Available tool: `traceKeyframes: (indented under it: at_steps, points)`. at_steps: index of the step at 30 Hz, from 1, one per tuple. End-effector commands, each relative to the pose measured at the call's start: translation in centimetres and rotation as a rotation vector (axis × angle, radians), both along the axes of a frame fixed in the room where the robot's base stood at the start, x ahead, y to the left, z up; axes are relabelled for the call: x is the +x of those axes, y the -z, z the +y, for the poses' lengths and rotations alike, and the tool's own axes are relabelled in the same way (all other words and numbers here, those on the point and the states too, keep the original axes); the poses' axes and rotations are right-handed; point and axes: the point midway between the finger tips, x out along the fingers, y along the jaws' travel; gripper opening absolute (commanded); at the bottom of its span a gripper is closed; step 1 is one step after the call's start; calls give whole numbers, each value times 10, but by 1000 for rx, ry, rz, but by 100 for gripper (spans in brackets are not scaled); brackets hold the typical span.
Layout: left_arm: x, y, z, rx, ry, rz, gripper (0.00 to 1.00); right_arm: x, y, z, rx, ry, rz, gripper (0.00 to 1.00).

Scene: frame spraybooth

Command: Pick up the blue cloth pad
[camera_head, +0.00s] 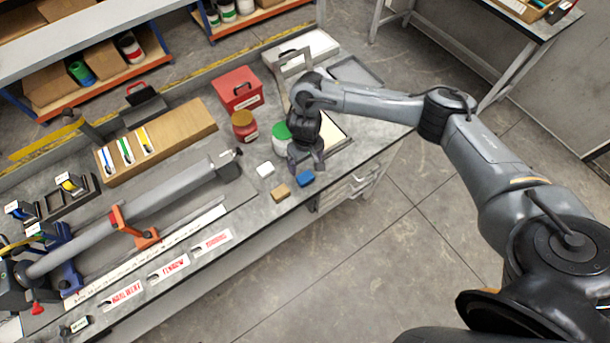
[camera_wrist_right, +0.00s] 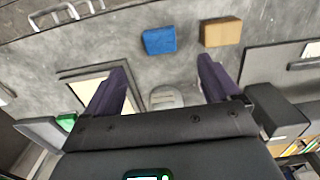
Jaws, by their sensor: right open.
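The blue cloth pad (camera_head: 305,178) lies flat on the grey workbench (camera_head: 243,192) near its front edge. It also shows in the right wrist view (camera_wrist_right: 159,40), beyond the fingertips and roughly centred between them. My right gripper (camera_head: 306,166) is open and empty, pointing down above the bench just behind the pad. In the right wrist view its two dark fingers (camera_wrist_right: 165,75) are spread apart, with the pad not between them. My left gripper is not in view.
A green-lidded jar (camera_head: 282,136), a red jar (camera_head: 244,126) and a red box (camera_head: 238,90) stand farther back. Drawer handles (camera_head: 358,187) stick out of the bench front.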

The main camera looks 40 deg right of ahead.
Motion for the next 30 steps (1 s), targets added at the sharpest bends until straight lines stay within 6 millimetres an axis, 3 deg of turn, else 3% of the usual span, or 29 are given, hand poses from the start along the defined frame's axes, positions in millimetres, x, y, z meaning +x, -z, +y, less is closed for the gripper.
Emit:
traceKeyframes:
  at_steps: [7, 17, 24, 30]
  points:
    - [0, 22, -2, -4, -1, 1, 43, 0, 38, 0, 0, 0, 2, 89]
    - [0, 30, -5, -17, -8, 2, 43, 0, 54, 0, 0, -1, 0, 89]
    - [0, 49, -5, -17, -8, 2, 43, 1, 84, 1, 0, 0, 1, 89]
    - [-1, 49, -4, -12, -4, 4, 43, 1, 99, 0, -2, -1, 0, 89]
